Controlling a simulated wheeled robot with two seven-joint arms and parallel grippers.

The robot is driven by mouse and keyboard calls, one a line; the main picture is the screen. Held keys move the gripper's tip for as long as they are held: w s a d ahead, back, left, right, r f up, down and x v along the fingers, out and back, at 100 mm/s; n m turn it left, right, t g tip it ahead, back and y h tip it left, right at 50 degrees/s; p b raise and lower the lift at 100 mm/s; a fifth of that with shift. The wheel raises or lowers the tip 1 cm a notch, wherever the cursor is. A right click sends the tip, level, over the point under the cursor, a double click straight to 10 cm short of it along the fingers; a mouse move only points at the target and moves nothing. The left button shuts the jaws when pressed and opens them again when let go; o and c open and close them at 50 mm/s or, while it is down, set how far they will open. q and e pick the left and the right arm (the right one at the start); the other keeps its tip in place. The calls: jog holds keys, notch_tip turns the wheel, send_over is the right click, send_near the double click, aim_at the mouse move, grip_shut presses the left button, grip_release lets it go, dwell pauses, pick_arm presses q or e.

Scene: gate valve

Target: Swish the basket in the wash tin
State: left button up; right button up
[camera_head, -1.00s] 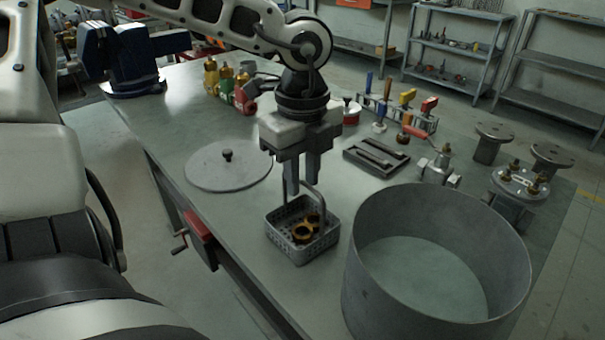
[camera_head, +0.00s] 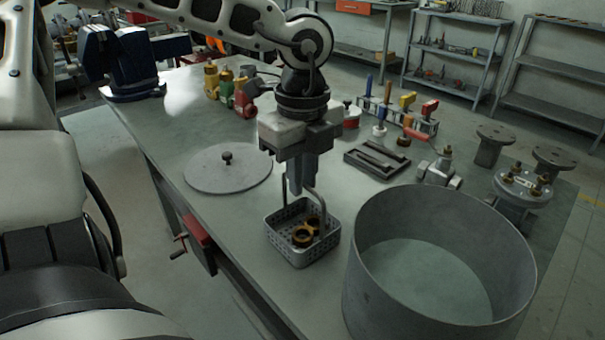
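The grey perforated basket (camera_head: 287,251) stands upright on the bench at the middle of the view, with dark and brass-coloured ring parts inside. Its thin bail handle (camera_head: 317,205) stands up over it. My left gripper (camera_head: 301,186) points straight down above the basket, its fingers drawn together at the top of the handle. The fingers hide part of the handle's top. The wash tin (camera_head: 366,286), a wide round grey tub, stands just right of the basket, apart from it. Its flat inside bottom shows grey-green. My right gripper is not in view.
A round lid (camera_head: 225,172) with a knob lies left of the basket. A tool tray (camera_head: 377,160), a tool rack (camera_head: 402,117) and valve parts (camera_head: 437,172) stand behind the tin. A blue vise (camera_head: 125,62) sits at the far left.

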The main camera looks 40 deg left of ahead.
pick_arm(q)
grip_shut()
jog(key=shift+r, duration=0.1)
jog(key=shift+r+p, duration=1.15)
jog(key=shift+r, duration=1.3)
